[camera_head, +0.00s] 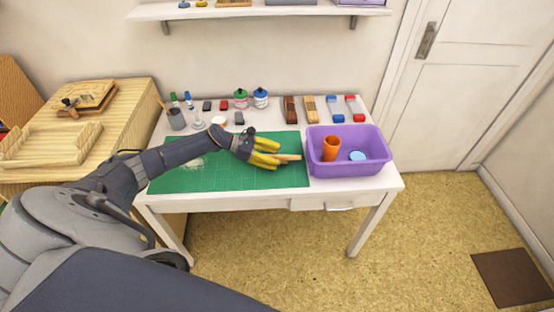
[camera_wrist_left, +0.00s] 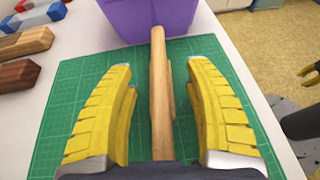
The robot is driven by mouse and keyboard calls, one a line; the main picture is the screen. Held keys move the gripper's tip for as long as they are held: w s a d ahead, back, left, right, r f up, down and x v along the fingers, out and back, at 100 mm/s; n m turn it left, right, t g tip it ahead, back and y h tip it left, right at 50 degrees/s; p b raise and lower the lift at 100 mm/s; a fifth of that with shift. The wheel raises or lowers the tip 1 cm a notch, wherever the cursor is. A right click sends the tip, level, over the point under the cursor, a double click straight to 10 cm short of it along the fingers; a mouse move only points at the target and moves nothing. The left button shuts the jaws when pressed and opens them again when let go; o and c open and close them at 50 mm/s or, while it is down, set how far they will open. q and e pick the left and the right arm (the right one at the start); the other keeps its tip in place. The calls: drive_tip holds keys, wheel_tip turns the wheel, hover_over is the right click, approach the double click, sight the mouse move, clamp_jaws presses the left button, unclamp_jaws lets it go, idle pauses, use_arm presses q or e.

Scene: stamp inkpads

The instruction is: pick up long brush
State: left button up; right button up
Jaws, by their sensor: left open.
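A long wooden brush handle (camera_wrist_left: 159,85) lies over the green cutting mat in the left wrist view, pointing toward the purple bin. My left gripper (camera_wrist_left: 165,75) is open, with one yellow finger on each side of the handle and a gap on both sides. In the head view the left gripper (camera_head: 273,153) is low over the right part of the mat, and the handle (camera_head: 290,157) sticks out past its fingertips. The brush's near end is hidden by the gripper. A yellow tip (camera_wrist_left: 308,70) at the wrist view's right edge looks like part of my right gripper.
The purple bin (camera_head: 348,173) stands just right of the handle, holding an orange cup (camera_head: 330,149) and a blue round item (camera_head: 357,156). The green mat (camera_head: 225,180) is mostly clear. Stamps, blocks and ink jars (camera_head: 261,98) line the back of the white table.

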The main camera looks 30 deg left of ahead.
use_arm(q)
drive_tip(key=shift+w+d+f, duration=0.2)
drive_tip(key=shift+w+d, duration=0.05)
drive_tip(key=shift+d, duration=0.15)
drive_tip(key=shift+o, duration=0.2)
clamp_jaws()
